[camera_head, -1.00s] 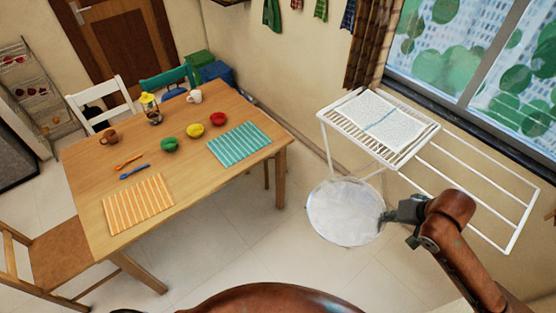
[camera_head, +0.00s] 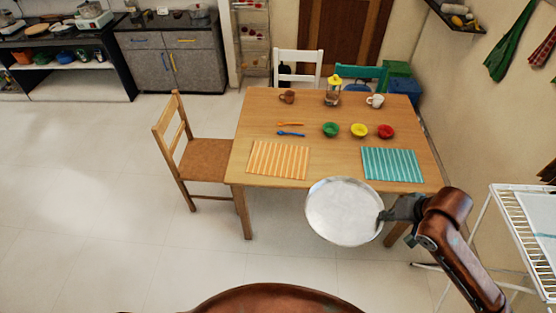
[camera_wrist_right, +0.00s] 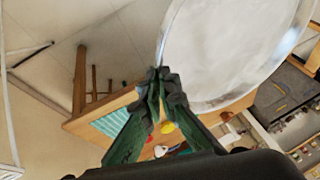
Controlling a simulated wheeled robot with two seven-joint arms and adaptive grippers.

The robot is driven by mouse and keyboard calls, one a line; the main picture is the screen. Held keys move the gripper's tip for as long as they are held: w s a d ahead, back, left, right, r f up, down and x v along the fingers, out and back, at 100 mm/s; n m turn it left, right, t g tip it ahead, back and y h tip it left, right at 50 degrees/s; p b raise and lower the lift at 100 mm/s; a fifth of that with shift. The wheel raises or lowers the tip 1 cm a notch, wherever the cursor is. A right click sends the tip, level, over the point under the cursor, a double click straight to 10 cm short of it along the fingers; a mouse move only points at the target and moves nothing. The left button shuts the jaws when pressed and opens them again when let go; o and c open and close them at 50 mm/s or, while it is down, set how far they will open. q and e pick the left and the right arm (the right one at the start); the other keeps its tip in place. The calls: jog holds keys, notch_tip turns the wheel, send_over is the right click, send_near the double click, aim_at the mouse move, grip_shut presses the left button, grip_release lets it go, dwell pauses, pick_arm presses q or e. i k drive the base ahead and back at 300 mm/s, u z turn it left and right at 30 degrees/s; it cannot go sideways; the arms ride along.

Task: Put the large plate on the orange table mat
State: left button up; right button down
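The large plate (camera_head: 343,212) is round, silvery-white and rimmed. My right gripper (camera_head: 383,217) is shut on its right edge and holds it off the floor, in front of the table's near edge in the head view. In the right wrist view the fingers (camera_wrist_right: 160,88) meet at the rim of the plate (camera_wrist_right: 225,45). The orange striped table mat (camera_head: 278,160) lies on the near left part of the wooden table (camera_head: 310,124), to the left of and beyond the plate. The mat looks bare. My left gripper is not in view.
A teal striped mat (camera_head: 392,164) lies at the table's near right. Green (camera_head: 331,129), yellow (camera_head: 359,130) and red (camera_head: 386,131) bowls stand behind the mats. A wooden chair (camera_head: 195,160) is at the left end. A white rack (camera_head: 525,235) stands at right.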

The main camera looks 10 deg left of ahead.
aim_at(279, 159)
jog(key=i, duration=1.75)
jog(key=u, duration=0.9)
